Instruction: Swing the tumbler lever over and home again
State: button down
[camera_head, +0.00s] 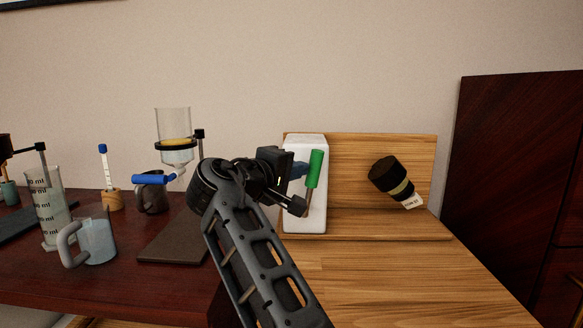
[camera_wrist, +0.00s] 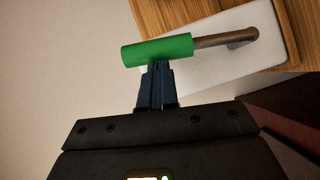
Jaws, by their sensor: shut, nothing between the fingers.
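The tumbler lever has a green handle (camera_head: 315,168) on a dark rod, mounted on a white upright block (camera_head: 318,215). In the head view the handle points up, tilted slightly right. In the wrist view the green handle (camera_wrist: 157,50) lies across the fingertips and its brown rod (camera_wrist: 225,40) runs right to the white block (camera_wrist: 235,65). My gripper (camera_head: 300,170) is at the left of the handle in the head view. Its blue fingers (camera_wrist: 157,68) are shut together with nothing between them. The tips are against or just short of the handle; I cannot tell which.
The block stands against a wooden backboard (camera_head: 375,150) on a wooden bench (camera_head: 400,275). A black cylinder with a tag (camera_head: 390,178) is on the board at right. A dropper funnel with a blue tap (camera_head: 173,125), mugs and a graduated cylinder (camera_head: 47,205) stand on the dark table at left.

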aim_at(317, 167)
jog(key=d, duration=0.1)
jog(key=d+m+y+p, duration=0.1)
jog(key=d+m+g+p, duration=0.1)
jog(key=shift+d+r, duration=0.15)
jog(key=shift+r, duration=0.1)
jog(key=shift+s+d+f+m+g+y+p, duration=0.15)
jog(key=shift+d+f+m+y+p, duration=0.15)
jog(key=shift+d, duration=0.2)
jog(key=shift+w+d+f+m+g+y+p, duration=0.1)
jog(key=shift+d+m+y+p, duration=0.15)
jog(key=shift+d+m+y, duration=0.2)
jog(key=shift+s+d+f+m+g+y+p, duration=0.15)
jog(key=shift+d+m+y+p, duration=0.15)
jog(key=shift+d, duration=0.2)
jog(key=shift+w+f, duration=0.1)
